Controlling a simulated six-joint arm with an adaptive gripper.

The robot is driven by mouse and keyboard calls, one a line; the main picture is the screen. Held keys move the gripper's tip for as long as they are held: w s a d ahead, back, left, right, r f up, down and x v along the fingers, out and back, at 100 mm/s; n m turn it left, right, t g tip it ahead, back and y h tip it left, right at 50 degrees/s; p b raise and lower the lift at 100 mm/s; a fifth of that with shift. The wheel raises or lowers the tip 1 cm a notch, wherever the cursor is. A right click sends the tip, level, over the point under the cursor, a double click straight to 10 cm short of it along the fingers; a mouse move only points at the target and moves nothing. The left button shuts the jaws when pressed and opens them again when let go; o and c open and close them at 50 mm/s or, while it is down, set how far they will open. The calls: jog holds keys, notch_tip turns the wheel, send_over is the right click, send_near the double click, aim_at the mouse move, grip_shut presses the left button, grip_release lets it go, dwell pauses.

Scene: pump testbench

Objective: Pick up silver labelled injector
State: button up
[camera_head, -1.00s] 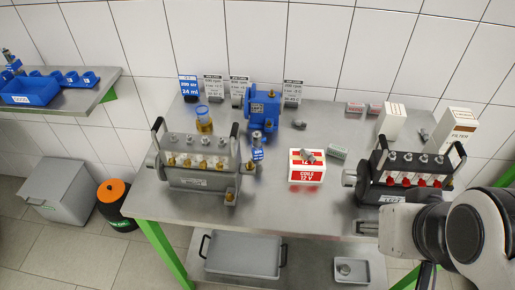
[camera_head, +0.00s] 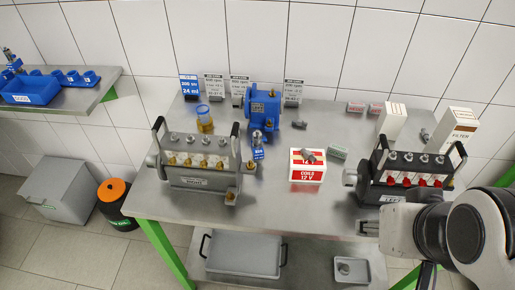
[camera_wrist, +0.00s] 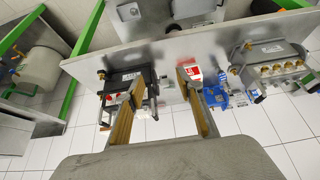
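A silver injector (camera_head: 257,138) with a blue label stands on the metal table, just right of the grey pump (camera_head: 198,177) and in front of the blue motor (camera_head: 264,108). Its label is too small to read. My gripper (camera_head: 363,228) is at the table's front right, in front of the black pump, well apart from the injector. In the wrist view my gripper (camera_wrist: 160,80) has its two fingers wide apart with nothing between them.
A red and white coils box (camera_head: 307,172) with grey parts on top stands mid-table. The black pump (camera_head: 408,172) and white filter boxes (camera_head: 457,132) stand at right. A beaker of amber liquid (camera_head: 204,122) stands behind the grey pump. The front middle of the table is clear.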

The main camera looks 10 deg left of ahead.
jog(key=w+a+f+n+t, duration=0.1)
jog(key=w+f+t, duration=0.1)
jog(key=w, duration=0.9)
jog(key=n+t+y, duration=0.4)
jog(key=n+y, duration=0.2)
jog(key=y, duration=0.1)
send_near(260, 136)
jog(key=shift+x, duration=1.7)
jog(key=shift+w, duration=0.1)
jog(key=shift+x, duration=1.2)
